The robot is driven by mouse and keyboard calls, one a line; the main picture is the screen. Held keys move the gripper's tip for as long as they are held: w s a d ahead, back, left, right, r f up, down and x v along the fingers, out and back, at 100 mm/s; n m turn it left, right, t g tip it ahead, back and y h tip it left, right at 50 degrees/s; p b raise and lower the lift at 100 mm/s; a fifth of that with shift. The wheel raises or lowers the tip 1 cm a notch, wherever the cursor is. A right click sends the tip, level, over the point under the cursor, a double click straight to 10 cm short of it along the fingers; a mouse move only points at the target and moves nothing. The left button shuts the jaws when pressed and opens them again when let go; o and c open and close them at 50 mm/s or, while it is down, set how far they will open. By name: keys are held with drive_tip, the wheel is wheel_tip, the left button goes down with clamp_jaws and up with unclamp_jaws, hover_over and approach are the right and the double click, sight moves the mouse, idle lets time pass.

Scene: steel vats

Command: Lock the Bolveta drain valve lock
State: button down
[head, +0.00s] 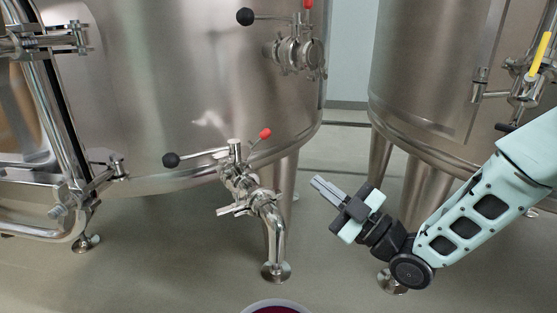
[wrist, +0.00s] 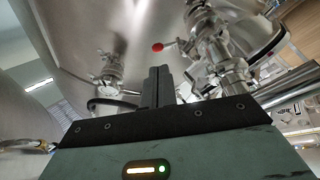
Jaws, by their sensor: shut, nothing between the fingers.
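The drain valve (head: 240,180) sits low on the front of the middle steel vat, with a bent outlet pipe below it. A lever with a black ball (head: 171,160) points left from it, and a small red-tipped lock lever (head: 265,133) points up and right. My gripper (head: 317,183) is shut and empty, to the right of the valve and apart from it. In the wrist view, my shut fingers (wrist: 160,72) point up the picture. A red knob (wrist: 157,47) shows just beyond them, on a steel valve (wrist: 215,50) to the right.
A second valve (head: 298,52) with black and red knobs is higher on the same vat (head: 190,80). Another vat (head: 430,70) with a yellow handle (head: 541,52) stands at right. Vat legs stand on the floor. A dark red round container (head: 275,309) is at the bottom edge.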

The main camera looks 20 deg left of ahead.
sight(261, 139)
drive_tip(key=shift+s+d+f+n+y, duration=0.15)
drive_tip(key=shift+d+f+n+y, duration=0.25)
drive_tip(key=shift+y, duration=0.4)
drive_tip(key=b+x, duration=0.3)
drive_tip(key=x, duration=1.1)
drive_tip(key=shift+b, duration=0.3)
